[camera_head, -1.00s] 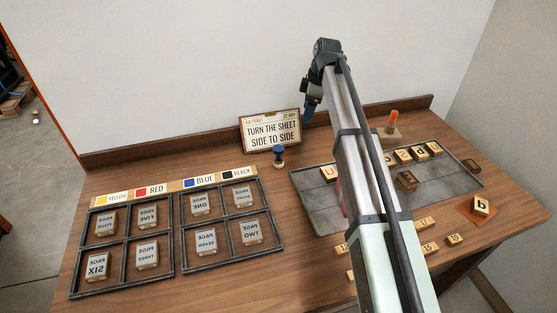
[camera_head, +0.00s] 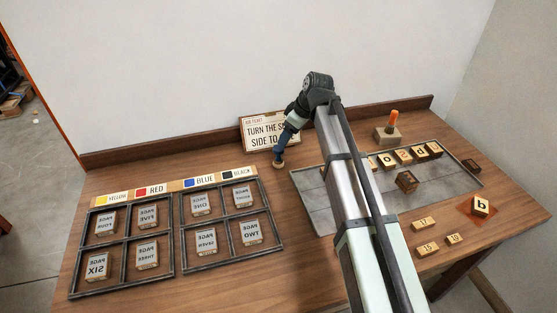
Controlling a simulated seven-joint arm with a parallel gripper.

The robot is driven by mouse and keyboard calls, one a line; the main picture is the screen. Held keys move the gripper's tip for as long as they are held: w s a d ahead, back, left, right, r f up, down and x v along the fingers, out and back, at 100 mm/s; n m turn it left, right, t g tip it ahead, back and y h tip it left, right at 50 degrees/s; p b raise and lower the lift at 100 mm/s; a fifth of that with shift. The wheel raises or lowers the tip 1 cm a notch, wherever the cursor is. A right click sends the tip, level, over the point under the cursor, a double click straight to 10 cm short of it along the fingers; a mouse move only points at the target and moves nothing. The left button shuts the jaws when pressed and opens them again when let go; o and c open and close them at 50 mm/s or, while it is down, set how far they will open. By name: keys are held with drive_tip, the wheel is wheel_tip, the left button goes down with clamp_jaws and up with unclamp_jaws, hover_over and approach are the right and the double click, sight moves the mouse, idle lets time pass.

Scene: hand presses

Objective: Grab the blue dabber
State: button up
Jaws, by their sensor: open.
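The blue dabber (camera_head: 279,163) stands on the wooden table in front of the sign. Its pale round base shows, while its blue handle is mostly hidden behind or between my fingers. My gripper (camera_head: 280,153) is open and points down at the dabber from above, with the fingertips at its upper part. I cannot tell whether the fingers touch it.
The ticket sign (camera_head: 262,131) stands close behind my gripper. A rack of page blocks (camera_head: 182,263) lies to the left, with a colour label strip above it. A grey metal tray (camera_head: 315,210) with letter blocks and an orange-handled tool (camera_head: 393,120) are to the right.

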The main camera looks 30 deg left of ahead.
sight(279, 148)
drive_tip(key=x, duration=0.5)
drive_tip(key=shift+f, duration=0.15)
drive_tip(key=shift+s+a+x, duration=0.2)
drive_tip(key=shift+x, duration=1.1)
drive_tip(key=shift+s+a+x, duration=0.15)
drive_tip(key=shift+x, duration=1.15)
drive_tip(key=c, duration=1.2)
